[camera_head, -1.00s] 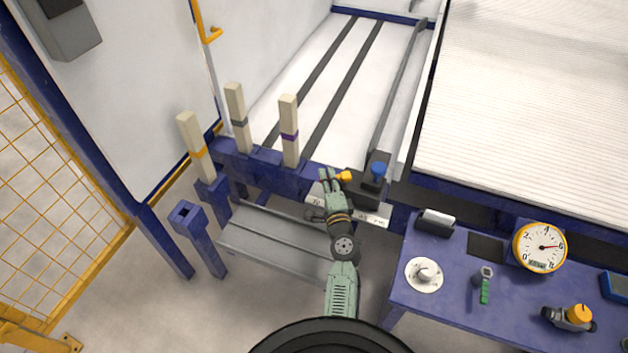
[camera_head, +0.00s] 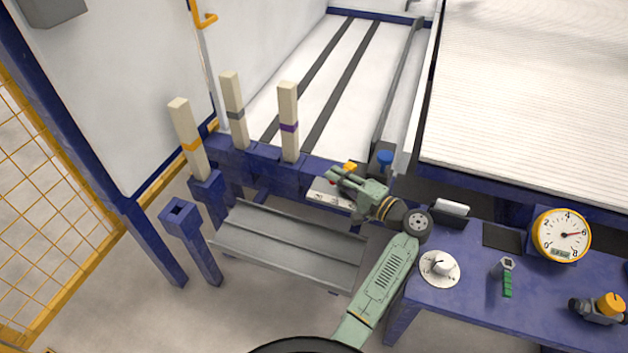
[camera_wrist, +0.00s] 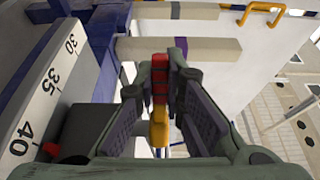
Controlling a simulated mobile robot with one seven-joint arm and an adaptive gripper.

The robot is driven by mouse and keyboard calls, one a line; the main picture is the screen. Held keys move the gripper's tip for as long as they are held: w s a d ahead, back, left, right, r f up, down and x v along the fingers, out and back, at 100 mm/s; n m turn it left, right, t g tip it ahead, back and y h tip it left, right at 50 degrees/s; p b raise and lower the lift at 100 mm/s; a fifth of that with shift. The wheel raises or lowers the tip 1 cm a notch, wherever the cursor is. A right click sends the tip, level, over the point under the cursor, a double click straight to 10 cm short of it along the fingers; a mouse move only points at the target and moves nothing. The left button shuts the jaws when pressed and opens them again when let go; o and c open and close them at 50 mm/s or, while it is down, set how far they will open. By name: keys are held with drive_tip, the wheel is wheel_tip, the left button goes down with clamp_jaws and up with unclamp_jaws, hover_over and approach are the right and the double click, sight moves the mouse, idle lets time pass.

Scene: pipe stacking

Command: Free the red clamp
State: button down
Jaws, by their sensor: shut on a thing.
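The red clamp (camera_wrist: 160,88) shows in the wrist view as a small red block between my fingertips. A yellow piece (camera_wrist: 158,130) lies just below it, and a yellow piece (camera_head: 350,167) also shows beside my fingertips in the head view. My gripper (camera_wrist: 168,78) is shut on the red part, its two fingers on either side. In the head view my gripper (camera_head: 336,175) points left, above the white scale plate (camera_head: 325,195) at the rack's front edge. My fingers hide most of the clamp there.
The numbered scale (camera_wrist: 38,100) runs close on the left in the wrist view, with a small red mark. A blue knob (camera_head: 385,157) stands just right of my gripper. Several pale posts (camera_head: 289,120) rise to the left. A blue bench (camera_head: 470,285) with a dial lies right.

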drive_tip(key=shift+s+d+n+g+y+b, duration=0.25)
drive_tip(key=shift+d+n+g+y+b, duration=0.1)
drive_tip(key=shift+n+g+y, duration=0.4)
drive_tip(key=c, duration=1.7)
unclamp_jaws()
drive_tip(key=shift+o, duration=0.2)
